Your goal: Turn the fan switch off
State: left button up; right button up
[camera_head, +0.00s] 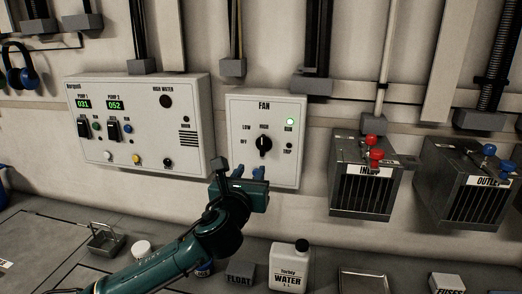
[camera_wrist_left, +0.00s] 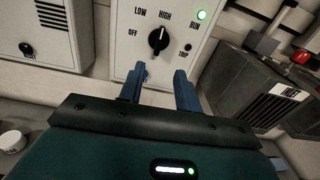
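The fan box (camera_head: 290,172) is a white panel on the wall labelled FAN. Its black rotary switch (camera_head: 264,145) has LOW, HIGH and OFF marks; the knob stands nearly upright and appears to point towards HIGH. It also shows in the left wrist view (camera_wrist_left: 158,41). The green RUN lamp (camera_head: 290,122) is lit. My left gripper (camera_head: 249,171) is open and empty, its blue fingers just below the switch in the picture. In the left wrist view the fingers (camera_wrist_left: 158,84) stand apart, with the knob beyond them. My right gripper is not in view.
A pump control box (camera_head: 140,128) hangs left of the fan box. The inlet (camera_head: 362,190) and outlet (camera_head: 476,190) units stand to the right.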

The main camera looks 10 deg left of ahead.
aim_at(262, 145)
pick_arm(q)
jog(key=w, duration=1.3)
jog(key=shift+w+a+r+p, duration=0.1)
jog(key=shift+w+r+p, duration=0.15)
jog(key=shift+p, duration=0.1)
jog(key=shift+s, duration=0.1)
jog(key=shift+c, duration=0.2)
grip_shut()
